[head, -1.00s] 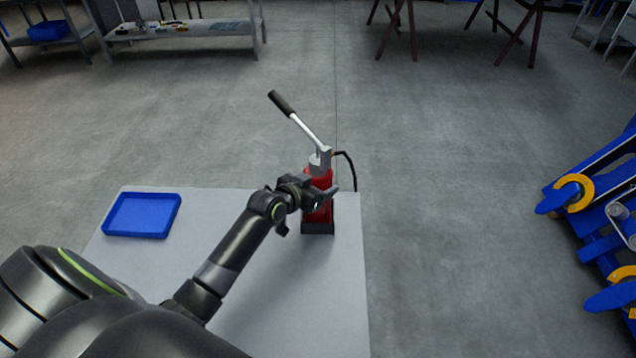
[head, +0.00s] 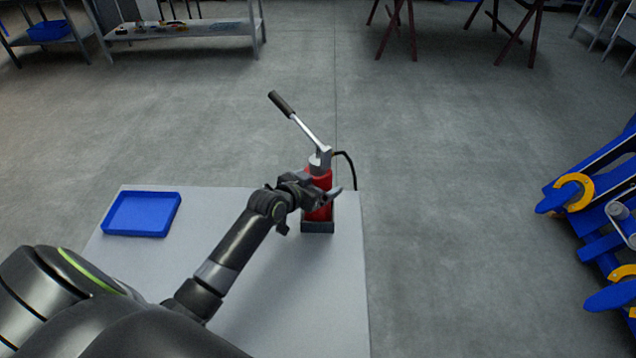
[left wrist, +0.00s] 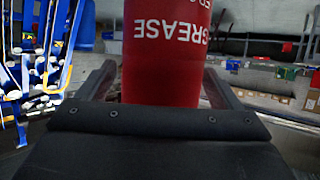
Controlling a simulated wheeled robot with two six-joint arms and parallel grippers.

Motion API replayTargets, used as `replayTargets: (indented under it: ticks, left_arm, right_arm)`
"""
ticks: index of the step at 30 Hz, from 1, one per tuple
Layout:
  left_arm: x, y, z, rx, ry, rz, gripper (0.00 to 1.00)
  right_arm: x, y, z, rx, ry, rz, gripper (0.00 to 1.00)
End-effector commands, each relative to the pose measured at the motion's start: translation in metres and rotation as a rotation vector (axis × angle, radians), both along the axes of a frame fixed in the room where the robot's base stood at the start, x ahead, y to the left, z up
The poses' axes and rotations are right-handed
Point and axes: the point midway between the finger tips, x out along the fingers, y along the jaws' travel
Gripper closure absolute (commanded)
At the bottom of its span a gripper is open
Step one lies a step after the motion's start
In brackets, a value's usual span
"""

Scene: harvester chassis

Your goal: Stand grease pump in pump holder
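The grease pump (head: 319,180) is a red cylinder with a grey head and a long lever that points up and left. It stands upright on the table, its lower end in the dark, low-walled pump holder (head: 318,227). My left gripper (head: 332,197) is at the pump's body, its fingers on either side. In the left wrist view the red body (left wrist: 165,60) with upside-down "GREASE" lettering sits between the fingers, with narrow gaps beside it, so the gripper looks open. The gripper hides part of the pump's front. My right gripper is not in view.
A blue tray (head: 142,215) lies at the left of the pale table (head: 300,300). The pump's black hose curves down at its right, near the table edge. Blue and yellow machinery (head: 590,210) stands at the far right. The table's front is clear.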

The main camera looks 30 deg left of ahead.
Motion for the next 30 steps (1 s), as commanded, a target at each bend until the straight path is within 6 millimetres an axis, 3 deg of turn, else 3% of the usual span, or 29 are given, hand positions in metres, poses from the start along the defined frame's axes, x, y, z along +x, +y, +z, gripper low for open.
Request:
replayTargets:
  ticks: [7,14,30]
  left_arm:
    - [-0.003,0.001,-0.008,0.001,0.018,0.002,0.08]
    - [-0.012,0.003,-0.003,0.002,0.013,0.001,0.08]
    - [-0.096,0.018,0.035,0.006,0.006,0.0,0.08]
  right_arm:
    - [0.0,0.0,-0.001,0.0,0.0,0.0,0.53]
    - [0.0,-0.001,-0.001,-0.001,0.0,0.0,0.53]
    - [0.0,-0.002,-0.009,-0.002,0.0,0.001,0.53]
